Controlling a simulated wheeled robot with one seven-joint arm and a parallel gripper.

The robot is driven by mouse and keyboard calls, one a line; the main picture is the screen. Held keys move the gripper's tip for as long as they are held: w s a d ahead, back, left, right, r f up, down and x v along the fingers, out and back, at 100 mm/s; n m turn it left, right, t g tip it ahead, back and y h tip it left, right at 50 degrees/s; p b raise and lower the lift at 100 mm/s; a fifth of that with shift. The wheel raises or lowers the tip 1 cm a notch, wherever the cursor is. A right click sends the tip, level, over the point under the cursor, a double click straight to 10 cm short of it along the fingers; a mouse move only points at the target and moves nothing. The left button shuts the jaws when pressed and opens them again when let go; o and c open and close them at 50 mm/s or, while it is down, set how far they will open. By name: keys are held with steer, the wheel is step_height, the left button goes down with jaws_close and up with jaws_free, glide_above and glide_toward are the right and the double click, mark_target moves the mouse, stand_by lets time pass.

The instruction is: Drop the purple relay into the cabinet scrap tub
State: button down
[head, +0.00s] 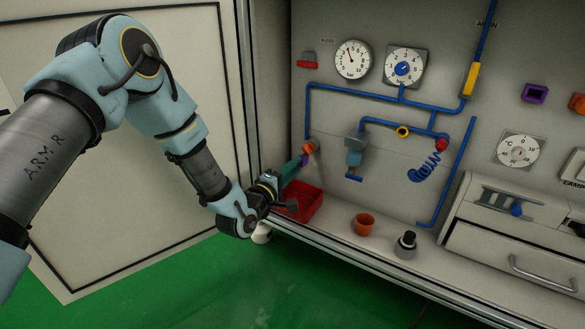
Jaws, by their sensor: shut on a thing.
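My gripper (300,163) reaches into the cabinet from the left, above the red tub. It is shut on a small purple piece, the purple relay (304,160), of which only a little shows at the fingertips. The red scrap tub (304,205) stands on the cabinet floor at the left, just below my gripper. My gripper and wrist hide part of the tub, and its inside is only partly seen. The relay is above the tub's rim, towards the back wall.
An orange fitting (308,147) sits close beyond the fingertips. Blue pipes (345,88) and a blue-grey valve (355,150) are on the back wall. An orange pot (364,224) and a black-topped grey item (405,243) stand right of the tub. A purple square frame (535,93) is at upper right.

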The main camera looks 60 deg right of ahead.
step_height(320, 180, down, 4)
steer(key=b, duration=0.2)
steer(key=shift+f+b, duration=0.25)
steer(key=shift+b, duration=0.15)
steer(key=c, duration=0.6)
jaws_free()
steer(key=a+p, duration=0.4)
steer(key=a, duration=0.6)
steer(key=shift+a+p, duration=0.4)
steer(key=shift+s, duration=0.1)
